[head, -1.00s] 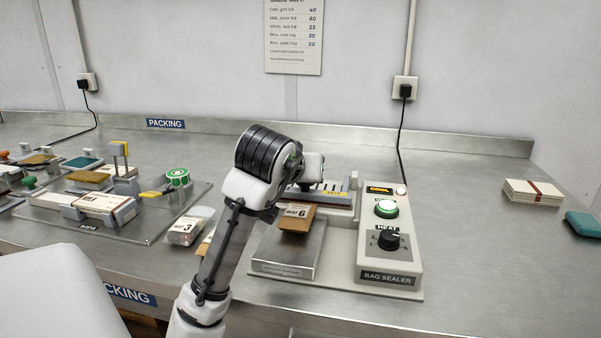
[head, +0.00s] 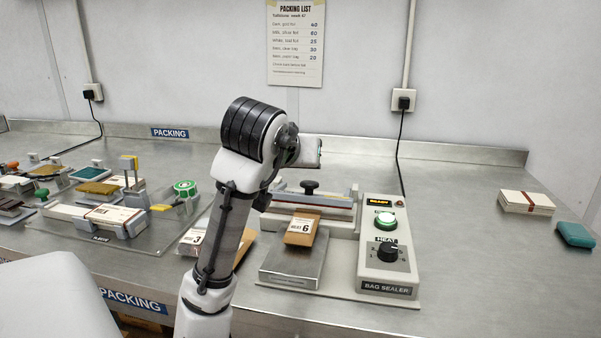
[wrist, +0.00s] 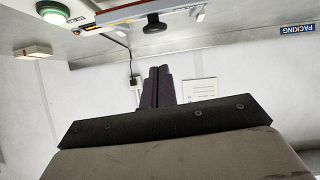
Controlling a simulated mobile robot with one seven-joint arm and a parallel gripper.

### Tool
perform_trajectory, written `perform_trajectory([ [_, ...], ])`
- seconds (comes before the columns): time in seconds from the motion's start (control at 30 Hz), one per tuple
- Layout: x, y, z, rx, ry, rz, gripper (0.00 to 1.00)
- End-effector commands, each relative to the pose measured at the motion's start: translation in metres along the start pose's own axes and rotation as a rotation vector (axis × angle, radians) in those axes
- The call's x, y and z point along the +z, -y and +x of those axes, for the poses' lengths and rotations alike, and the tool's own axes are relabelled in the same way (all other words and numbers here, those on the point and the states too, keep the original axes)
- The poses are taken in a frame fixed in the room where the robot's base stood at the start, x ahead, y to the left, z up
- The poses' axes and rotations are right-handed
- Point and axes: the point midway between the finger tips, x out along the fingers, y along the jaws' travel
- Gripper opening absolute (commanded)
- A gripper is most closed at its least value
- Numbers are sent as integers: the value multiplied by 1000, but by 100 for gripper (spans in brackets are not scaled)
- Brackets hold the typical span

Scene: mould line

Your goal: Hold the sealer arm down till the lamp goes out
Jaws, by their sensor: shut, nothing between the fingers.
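The bag sealer (head: 387,275) stands on the bench in the head view. Its sealer arm (head: 330,193), with a black knob (head: 310,187), looks raised, with a gap below it. The knob also shows at the top of the wrist view (wrist: 154,25). The display (head: 379,202) reads READY in amber. The small lamp (head: 393,202) beside it looks dark. The green button (head: 386,221) is lit. A brown bag (head: 298,240) marked 6 lies on the sealer's front plate, its far end towards the jaw. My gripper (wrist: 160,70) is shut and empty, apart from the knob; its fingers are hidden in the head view.
A bag (head: 192,239) marked 3 lies left of the sealer, partly behind my arm. A jig board (head: 150,243) with cards and a green roll stands further left. A banded card stack (head: 526,202) and a teal block (head: 575,234) lie right. Bench between is clear.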

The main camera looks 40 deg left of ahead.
Motion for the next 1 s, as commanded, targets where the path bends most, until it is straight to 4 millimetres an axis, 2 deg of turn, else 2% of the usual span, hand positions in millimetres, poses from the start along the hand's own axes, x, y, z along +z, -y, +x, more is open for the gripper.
perform_trajectory([
  [0.1, -4, 0, -20, -1, -4, 0, 0],
  [0.3, -7, 0, -33, -1, -3, 0, 0],
  [1.0, -7, 0, -34, -1, -3, 0, 0],
])
